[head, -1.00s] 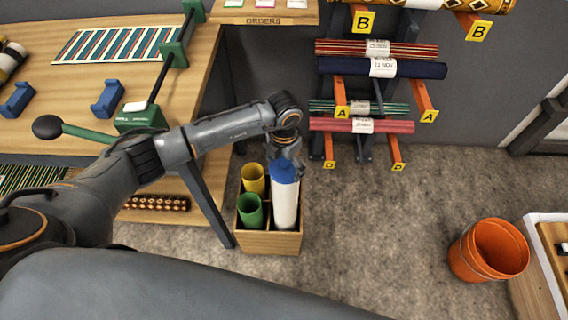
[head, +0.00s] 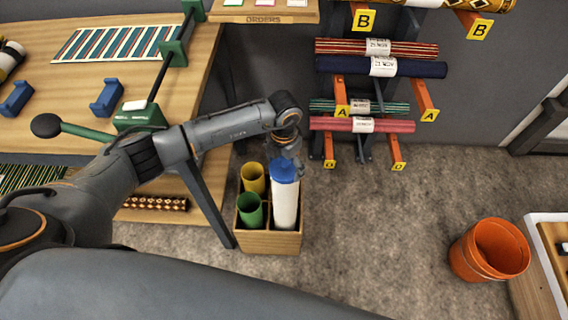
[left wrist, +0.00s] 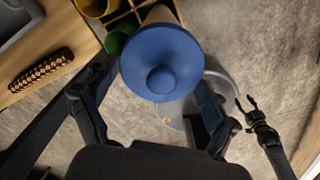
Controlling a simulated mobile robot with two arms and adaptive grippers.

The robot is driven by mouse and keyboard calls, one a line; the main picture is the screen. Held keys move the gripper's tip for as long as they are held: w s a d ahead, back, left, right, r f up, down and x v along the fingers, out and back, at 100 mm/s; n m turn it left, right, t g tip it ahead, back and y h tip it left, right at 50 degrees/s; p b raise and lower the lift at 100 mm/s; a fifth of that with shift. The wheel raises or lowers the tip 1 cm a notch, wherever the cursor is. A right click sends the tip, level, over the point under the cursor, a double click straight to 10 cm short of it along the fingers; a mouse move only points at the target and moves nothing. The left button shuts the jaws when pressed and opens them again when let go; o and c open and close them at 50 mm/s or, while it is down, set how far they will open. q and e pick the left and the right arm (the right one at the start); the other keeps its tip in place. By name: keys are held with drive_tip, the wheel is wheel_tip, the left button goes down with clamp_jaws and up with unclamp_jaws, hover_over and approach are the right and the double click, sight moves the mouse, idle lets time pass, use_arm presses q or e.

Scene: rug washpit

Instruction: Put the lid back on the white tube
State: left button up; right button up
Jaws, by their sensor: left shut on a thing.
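The white tube (head: 285,208) stands upright in a wooden crate (head: 268,243). The blue lid (head: 284,171) is at the tube's top, with no clear gap in the head view; I cannot tell whether it is fully seated. My left gripper (head: 289,158) is at the lid from above and behind, shut on it. In the left wrist view, the round lid (left wrist: 160,62) with its knob lies between the fingers and hides most of the tube. My right gripper (left wrist: 246,106) shows at the right of that view, empty, its fingers apart.
A yellow tube (head: 253,178) and a green tube (head: 250,210) stand in the crate beside the white one. A wooden workbench (head: 185,90) is to the left, a rack of rolled rugs (head: 381,67) behind. An orange bucket (head: 489,250) is at right; floor between is clear.

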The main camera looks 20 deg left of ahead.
use_arm(q)
drive_tip(key=o, duration=0.7)
drive_tip(key=shift+o, duration=0.2)
drive_tip(key=shift+r+p, duration=2.5)
drive_tip(key=shift+r, duration=1.05)
drive_tip(key=shift+c, duration=0.2)
clamp_jaws()
